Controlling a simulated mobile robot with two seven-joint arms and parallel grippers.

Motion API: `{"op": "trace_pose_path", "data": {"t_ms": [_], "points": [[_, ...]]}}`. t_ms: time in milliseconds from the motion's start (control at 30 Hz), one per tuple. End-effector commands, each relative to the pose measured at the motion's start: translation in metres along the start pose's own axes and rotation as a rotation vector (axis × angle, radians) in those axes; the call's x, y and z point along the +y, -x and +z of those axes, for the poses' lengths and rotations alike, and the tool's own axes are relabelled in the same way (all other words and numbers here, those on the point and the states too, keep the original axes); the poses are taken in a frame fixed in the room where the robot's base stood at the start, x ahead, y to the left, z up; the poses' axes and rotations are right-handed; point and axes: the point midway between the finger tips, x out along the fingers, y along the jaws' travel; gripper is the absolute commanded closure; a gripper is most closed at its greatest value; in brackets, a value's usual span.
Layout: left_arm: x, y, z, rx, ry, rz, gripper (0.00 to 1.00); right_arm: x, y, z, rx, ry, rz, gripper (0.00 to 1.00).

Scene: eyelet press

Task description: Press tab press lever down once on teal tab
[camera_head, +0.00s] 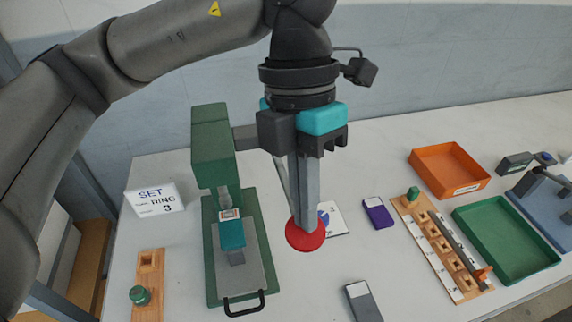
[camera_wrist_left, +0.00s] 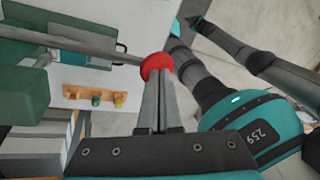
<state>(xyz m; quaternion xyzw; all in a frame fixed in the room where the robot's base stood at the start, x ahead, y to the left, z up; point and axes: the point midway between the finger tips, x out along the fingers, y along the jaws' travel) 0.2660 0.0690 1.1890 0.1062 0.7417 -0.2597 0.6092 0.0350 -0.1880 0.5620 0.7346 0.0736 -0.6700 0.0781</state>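The green press (camera_head: 211,142) stands at the left of the table. Its grey lever (camera_wrist_left: 95,48) runs out to a red knob (camera_head: 305,234), which also shows in the left wrist view (camera_wrist_left: 156,66). My left gripper (camera_head: 307,226) points down with its fingers together, tips at the knob and seemingly touching it; they do not wrap around it. A teal tab (camera_head: 232,235) lies on the press bed under the press head. A dark arm of mine shows at the upper right of the left wrist view; its gripper is too small to read.
A sign (camera_head: 155,200) and a wooden block with a green peg (camera_head: 140,295) stand left of the press. To the right are a purple box (camera_head: 378,212), a grey box (camera_head: 363,301), a wooden rack (camera_head: 440,251), an orange tray (camera_head: 449,170) and a green tray (camera_head: 507,240).

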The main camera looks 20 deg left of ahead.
Motion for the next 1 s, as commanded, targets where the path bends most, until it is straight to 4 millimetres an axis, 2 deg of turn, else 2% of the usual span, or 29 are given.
{"op": "trace_pose_path", "data": {"t_ms": [333, 800, 1000], "points": [[0.000, -0.002, 0.000, 0.001, -0.001, -0.001, 1.00, 0.000, -0.002, 0.000, 0.000, 0.000, -0.001, 1.00], [0.003, -0.029, 0.001, 0.001, 0.000, -0.001, 1.00, -0.001, -0.026, 0.003, 0.000, 0.000, -0.001, 1.00], [0.002, -0.029, 0.001, 0.001, 0.000, -0.001, 1.00, -0.001, -0.026, 0.003, 0.000, 0.000, -0.001, 1.00]]}}
